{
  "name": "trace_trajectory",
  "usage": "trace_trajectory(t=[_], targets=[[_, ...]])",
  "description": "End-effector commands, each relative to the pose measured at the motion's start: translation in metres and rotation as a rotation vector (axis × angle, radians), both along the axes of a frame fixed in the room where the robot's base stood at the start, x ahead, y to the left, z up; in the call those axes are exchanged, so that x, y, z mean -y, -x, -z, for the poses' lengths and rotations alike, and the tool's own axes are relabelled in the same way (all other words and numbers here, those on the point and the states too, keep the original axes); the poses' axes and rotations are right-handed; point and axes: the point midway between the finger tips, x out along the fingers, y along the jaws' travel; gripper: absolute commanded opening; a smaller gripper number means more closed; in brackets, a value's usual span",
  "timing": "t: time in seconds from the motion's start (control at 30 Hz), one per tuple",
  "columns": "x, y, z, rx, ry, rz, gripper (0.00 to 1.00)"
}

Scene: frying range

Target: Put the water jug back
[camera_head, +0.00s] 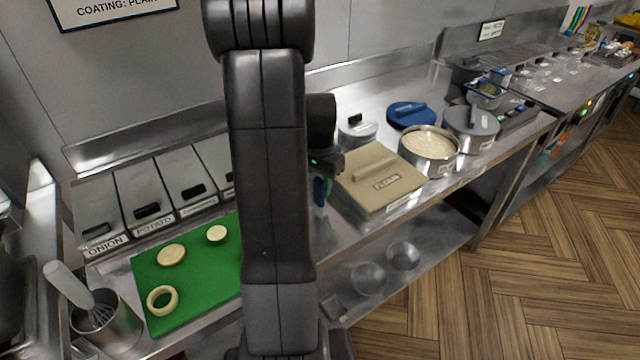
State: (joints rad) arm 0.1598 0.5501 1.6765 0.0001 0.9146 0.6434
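No water jug can be made out for certain. A clear or steel vessel with a black handle (357,130) stands on the counter behind the flour box, too small to name surely. My own dark arm rises through the middle of the picture and covers part of the counter. My gripper (321,188) shows only partly at the arm's right edge, beside the left side of the flour box. A small blue piece shows there. The fingertips and anything between them are mostly hidden.
A tan flour box (378,172), a steel pot of pale batter (430,145), a grey-lidded pot (472,125) and a blue lid (411,113) crowd the counter. A green board (200,285) holds several cut rings and slices. A whisk (85,290) stands in a steel container (115,322).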

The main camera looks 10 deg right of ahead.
Motion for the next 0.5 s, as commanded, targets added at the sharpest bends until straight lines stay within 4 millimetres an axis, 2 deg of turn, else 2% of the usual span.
trace_trajectory(t=[0.3,0.37,0.5], targets=[[0.0,-0.001,-0.008,0.003,0.0,0.0,0.25],[0.0,-0.001,-0.016,0.005,0.001,0.0,0.25],[0.0,-0.001,-0.045,0.007,0.002,0.0,0.25]])
